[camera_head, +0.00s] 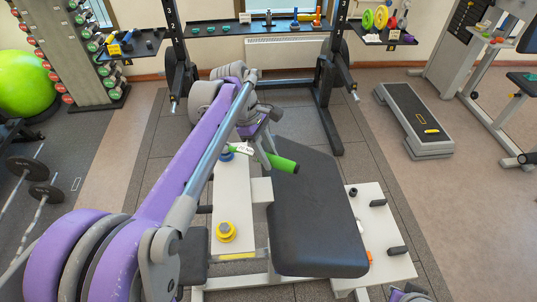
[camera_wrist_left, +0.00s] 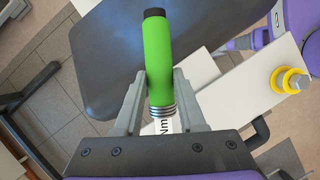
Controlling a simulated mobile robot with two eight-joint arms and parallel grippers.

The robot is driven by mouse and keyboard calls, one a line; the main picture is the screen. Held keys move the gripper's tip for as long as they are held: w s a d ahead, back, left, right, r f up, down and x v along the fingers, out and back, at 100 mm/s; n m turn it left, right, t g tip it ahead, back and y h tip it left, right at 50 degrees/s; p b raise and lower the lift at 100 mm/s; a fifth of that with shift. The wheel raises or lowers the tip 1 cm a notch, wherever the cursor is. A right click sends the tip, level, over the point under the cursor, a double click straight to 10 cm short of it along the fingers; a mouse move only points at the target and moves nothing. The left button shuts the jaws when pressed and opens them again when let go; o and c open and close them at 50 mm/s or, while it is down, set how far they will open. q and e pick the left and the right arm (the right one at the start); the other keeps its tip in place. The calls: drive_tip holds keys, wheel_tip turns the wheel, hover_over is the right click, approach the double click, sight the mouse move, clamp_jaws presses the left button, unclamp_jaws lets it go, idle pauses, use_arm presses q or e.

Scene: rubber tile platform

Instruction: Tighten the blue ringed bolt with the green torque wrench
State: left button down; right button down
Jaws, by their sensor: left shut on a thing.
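The green torque wrench (camera_head: 272,158) lies roughly level above the pale bench plate, its green grip pointing right. My left gripper (camera_head: 266,148) is shut on it; the left wrist view shows the fingers on both sides of the wrench (camera_wrist_left: 158,62) near its ribbed collar. A white label marked "Nm" shows beside the grip. The blue ringed bolt (camera_head: 226,156) shows only in part on the plate, left of the wrench; my left arm covers some of it. Whether the wrench head touches it I cannot tell. My right gripper is not in view.
A yellow ringed bolt (camera_head: 226,232) stands nearer on the pale plate (camera_head: 232,200); it also shows in the left wrist view (camera_wrist_left: 289,80). A black bench pad (camera_head: 315,215) lies right of the plate. A white side board (camera_head: 375,215) with small black parts is beyond it.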

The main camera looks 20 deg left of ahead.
use_arm(q)
drive_tip(key=shift+r+p, duration=0.45)
drive_tip(key=shift+r, duration=0.55)
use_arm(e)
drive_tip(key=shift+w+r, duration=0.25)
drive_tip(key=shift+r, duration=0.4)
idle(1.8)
